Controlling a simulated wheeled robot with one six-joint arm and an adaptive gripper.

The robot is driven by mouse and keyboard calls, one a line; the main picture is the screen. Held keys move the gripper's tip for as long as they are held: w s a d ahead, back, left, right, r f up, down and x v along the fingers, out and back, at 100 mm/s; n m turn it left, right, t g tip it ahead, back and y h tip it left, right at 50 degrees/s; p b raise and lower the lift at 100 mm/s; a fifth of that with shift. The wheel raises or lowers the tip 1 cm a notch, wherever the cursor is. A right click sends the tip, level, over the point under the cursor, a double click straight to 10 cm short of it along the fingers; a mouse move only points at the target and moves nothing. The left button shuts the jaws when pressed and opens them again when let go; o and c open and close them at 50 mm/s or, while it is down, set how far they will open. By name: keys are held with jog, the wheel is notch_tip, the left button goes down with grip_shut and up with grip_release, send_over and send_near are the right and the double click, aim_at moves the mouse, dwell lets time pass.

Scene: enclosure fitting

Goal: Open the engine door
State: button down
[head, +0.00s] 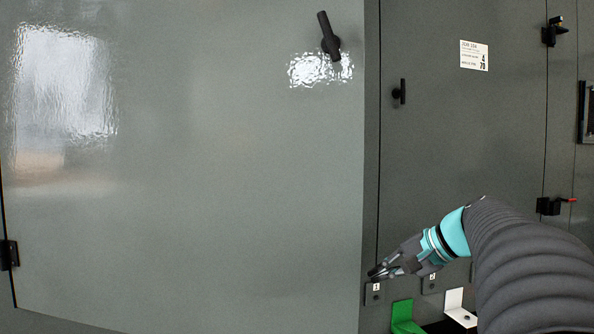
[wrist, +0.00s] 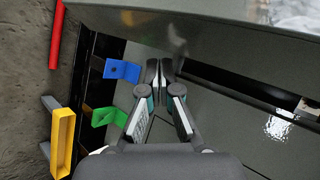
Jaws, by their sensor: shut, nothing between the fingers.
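A large grey-green door (head: 200,180) fills the left of the head view, with a black lever handle (head: 328,37) near its upper right edge and a black hinge (head: 8,254) at its left. The lever is near upright, slightly tilted. The door seems to stand ajar, its free edge forward of the frame beside it. In the wrist view the door panel (wrist: 215,28) crosses the top, above a dark strip. My gripper (head: 374,272) is shut and empty near the door's lower right edge. Its fingertips (wrist: 160,75) show below the panel edge; contact cannot be told.
Right of the door is another grey panel (head: 450,130) with a small black handle (head: 399,92) and a white label (head: 474,55). Green (head: 405,318) and white (head: 458,305) brackets stick out below my gripper. The wrist view also shows blue (wrist: 122,71) and yellow (wrist: 62,140) parts.

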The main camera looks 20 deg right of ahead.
jog(key=d+r+n+t+y+p, duration=0.1)
jog(key=d+r+t+y, duration=0.2)
jog(key=r, duration=0.8)
jog(key=d+r+n+t+y+p, duration=0.1)
jog(key=d+r+y, duration=0.35)
jog(key=r, duration=0.65)
jog(key=w+a, duration=0.3)
jog(key=a, duration=0.5)
jog(key=shift+w+a+h, duration=0.2)
jog(key=shift+a+h, duration=0.1)
jog(key=shift+h, duration=0.15)
